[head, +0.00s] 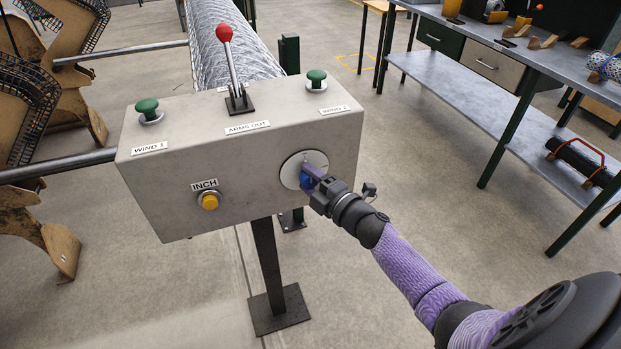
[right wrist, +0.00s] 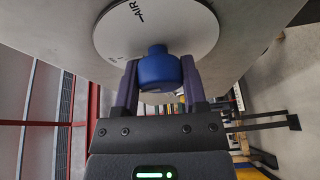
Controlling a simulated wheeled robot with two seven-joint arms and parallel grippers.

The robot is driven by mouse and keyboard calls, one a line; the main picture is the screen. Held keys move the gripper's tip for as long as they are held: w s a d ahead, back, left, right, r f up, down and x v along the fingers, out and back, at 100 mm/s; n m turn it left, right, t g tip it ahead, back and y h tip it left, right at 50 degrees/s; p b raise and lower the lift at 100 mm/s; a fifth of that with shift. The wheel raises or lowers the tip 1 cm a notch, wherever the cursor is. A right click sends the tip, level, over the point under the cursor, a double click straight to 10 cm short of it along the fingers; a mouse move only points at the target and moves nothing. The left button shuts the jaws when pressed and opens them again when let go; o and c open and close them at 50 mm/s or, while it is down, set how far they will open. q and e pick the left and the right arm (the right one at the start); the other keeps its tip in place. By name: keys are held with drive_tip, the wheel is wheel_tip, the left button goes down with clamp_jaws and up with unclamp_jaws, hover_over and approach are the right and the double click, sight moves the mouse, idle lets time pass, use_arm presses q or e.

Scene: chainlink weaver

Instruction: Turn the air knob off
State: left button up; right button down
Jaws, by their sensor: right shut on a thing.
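The air knob (right wrist: 158,70) is blue and sits on a round white dial plate (right wrist: 112,30) marked AIR in the right wrist view. In the head view the dial plate (head: 291,168) is on the right part of the grey control box's front face, and the knob (head: 306,181) is partly hidden by my gripper. My right gripper (head: 314,177) reaches in from the lower right and is shut on the knob. In the right wrist view its two fingers (right wrist: 159,82) stand on either side of the knob. My left gripper is not in view.
The control box (head: 240,165) stands on a dark post. It carries a red-topped lever (head: 225,34), two green buttons (head: 147,108) and a yellow INCH button (head: 209,201). A workbench (head: 470,35) stands at right. Open floor lies between it and the box.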

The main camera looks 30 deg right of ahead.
drive_tip(key=shift+f, duration=0.1)
drive_tip(key=shift+c, duration=0.7)
unclamp_jaws()
use_arm(q)
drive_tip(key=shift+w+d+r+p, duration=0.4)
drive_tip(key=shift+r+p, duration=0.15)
drive_tip(key=shift+p, duration=0.05)
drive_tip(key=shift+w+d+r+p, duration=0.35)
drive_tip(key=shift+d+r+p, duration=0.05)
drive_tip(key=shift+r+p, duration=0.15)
use_arm(e)
drive_tip(key=s+d, duration=0.1)
drive_tip(key=s, duration=0.8)
drive_tip(key=shift+s+d, duration=0.25)
drive_tip(key=shift+s, duration=0.15)
